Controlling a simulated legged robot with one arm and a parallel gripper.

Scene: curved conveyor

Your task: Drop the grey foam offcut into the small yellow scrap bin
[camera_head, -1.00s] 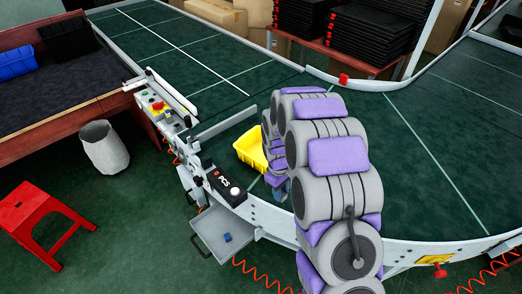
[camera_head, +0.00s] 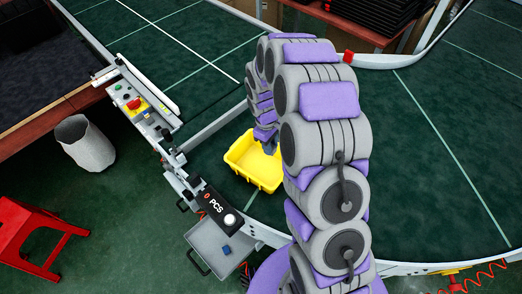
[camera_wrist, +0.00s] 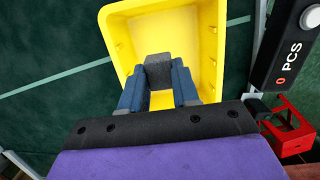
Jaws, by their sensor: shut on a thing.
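The small yellow scrap bin (camera_head: 238,160) stands on the green conveyor belt, and its open top shows from above. In the wrist view the bin (camera_wrist: 208,40) lies beyond and below my gripper (camera_wrist: 158,82). My gripper's blue fingers are shut on the grey foam offcut (camera_wrist: 158,70), a dark grey block between the tips. The offcut appears over the bin's opening in the wrist view; its exact height above the bin floor is unclear. In the head view my gripper (camera_head: 266,138) is at the bin's far right side, and the offcut cannot be made out there.
A control panel (camera_head: 140,103) and a black PCS counter (camera_head: 215,205) line the conveyor edge left of the bin. A grey tray (camera_head: 215,243) hangs below. A waste basket (camera_head: 85,143) and a red stool (camera_head: 35,235) stand on the floor. The belt beyond is clear.

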